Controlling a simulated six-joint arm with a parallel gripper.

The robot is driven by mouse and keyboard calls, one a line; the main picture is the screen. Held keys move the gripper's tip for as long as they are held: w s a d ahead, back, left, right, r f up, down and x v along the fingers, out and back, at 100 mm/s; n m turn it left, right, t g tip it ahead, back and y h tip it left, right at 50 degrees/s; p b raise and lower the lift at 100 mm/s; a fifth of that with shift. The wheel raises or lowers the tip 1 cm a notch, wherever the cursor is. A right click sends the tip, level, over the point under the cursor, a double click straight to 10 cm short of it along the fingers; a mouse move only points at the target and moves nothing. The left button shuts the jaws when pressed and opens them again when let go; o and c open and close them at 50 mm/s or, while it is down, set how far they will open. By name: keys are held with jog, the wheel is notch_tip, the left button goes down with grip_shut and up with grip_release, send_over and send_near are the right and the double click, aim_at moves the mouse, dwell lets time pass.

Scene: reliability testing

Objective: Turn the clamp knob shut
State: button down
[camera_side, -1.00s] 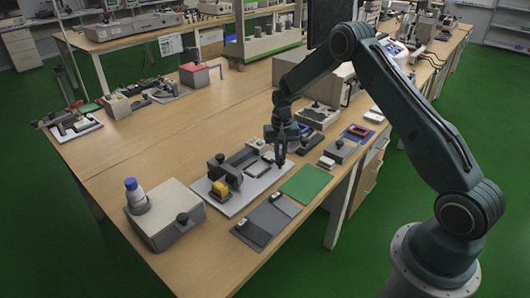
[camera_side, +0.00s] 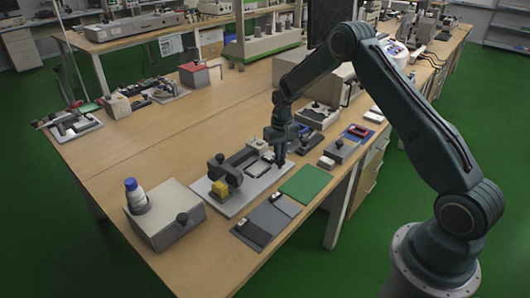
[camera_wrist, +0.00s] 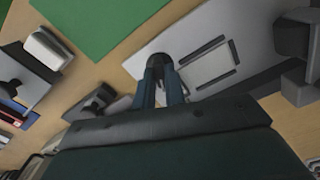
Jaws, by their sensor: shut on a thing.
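The clamp fixture stands on a light grey base plate (camera_side: 237,205) on the wooden bench, with a dark clamp body and a yellow block (camera_side: 220,188) at its left end. My gripper (camera_side: 280,163) points down at the right end of this plate. In the wrist view my gripper's two fingers (camera_wrist: 161,88) are shut on a dark round knob (camera_wrist: 158,62), which shows partly beyond the fingertips at the plate's end. A rectangular frame (camera_wrist: 208,64) lies on the plate beside the knob. The knob is mostly hidden by the fingers in the side view.
A green mat (camera_side: 306,184) and dark grey pads (camera_side: 266,222) lie in front of the plate. Small grey blocks (camera_side: 341,150) sit to the right.

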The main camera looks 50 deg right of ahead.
jog(key=shift+w, duration=0.1)
jog(key=shift+n, duration=1.1)
jog(key=shift+a, duration=0.1)
jog(key=shift+n, duration=1.1)
jog(key=c, duration=1.6)
grip_release()
